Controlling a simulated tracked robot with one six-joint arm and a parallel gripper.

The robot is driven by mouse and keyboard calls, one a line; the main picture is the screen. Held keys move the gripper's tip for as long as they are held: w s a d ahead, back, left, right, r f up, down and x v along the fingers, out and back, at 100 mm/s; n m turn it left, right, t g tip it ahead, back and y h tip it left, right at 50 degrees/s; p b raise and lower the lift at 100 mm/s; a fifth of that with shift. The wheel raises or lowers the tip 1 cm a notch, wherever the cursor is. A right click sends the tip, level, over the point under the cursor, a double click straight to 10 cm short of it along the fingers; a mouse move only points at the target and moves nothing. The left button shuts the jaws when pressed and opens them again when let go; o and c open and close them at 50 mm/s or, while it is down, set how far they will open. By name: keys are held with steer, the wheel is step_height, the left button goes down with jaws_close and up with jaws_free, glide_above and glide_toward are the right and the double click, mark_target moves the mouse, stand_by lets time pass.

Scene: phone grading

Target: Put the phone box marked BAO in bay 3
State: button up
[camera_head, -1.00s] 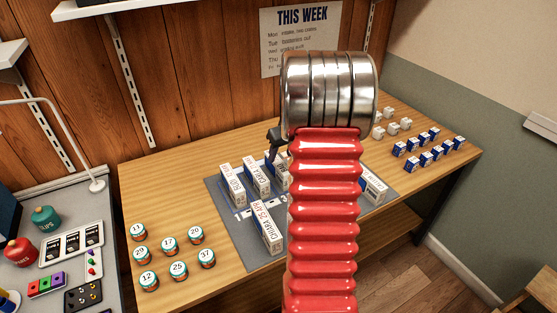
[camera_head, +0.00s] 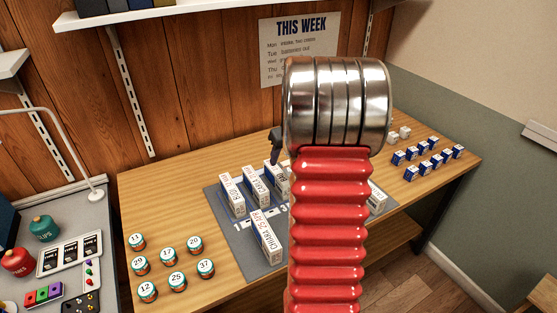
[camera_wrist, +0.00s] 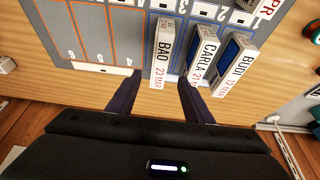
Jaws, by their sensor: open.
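The phone box marked BAO (camera_wrist: 163,50) stands upright on the grey mat (camera_wrist: 85,25), in line with the number 3 beside a blue-outlined bay.
The CHIARA box (camera_head: 265,240) stands in front on the mat. Another white box (camera_head: 377,198) shows partly behind my arm. Bays 4, 5 and 6 look bare in the wrist view. Numbered tins (camera_head: 167,254) stand left, small blue-and-white boxes (camera_head: 424,160) right.

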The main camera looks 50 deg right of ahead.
steer(key=s+a+r+n, duration=0.1)
steer(key=a+r, duration=0.3)
steer(key=a, duration=0.5)
steer(key=s+a+r, duration=0.1)
steer(key=a+r, duration=0.3)
steer(key=a, duration=0.4)
steer(key=s+a+r+n, duration=0.1)
steer(key=a+r, duration=0.3)
steer(key=a, duration=0.5)
steer(key=s+a+n+t+y, duration=0.1)
steer(key=s+a, duration=1.3)
steer(key=a, duration=0.2)
steer(key=shift+s+a+n, duration=0.3)
steer(key=shift+s+a, duration=0.05)
steer(key=shift+s, duration=0.05)
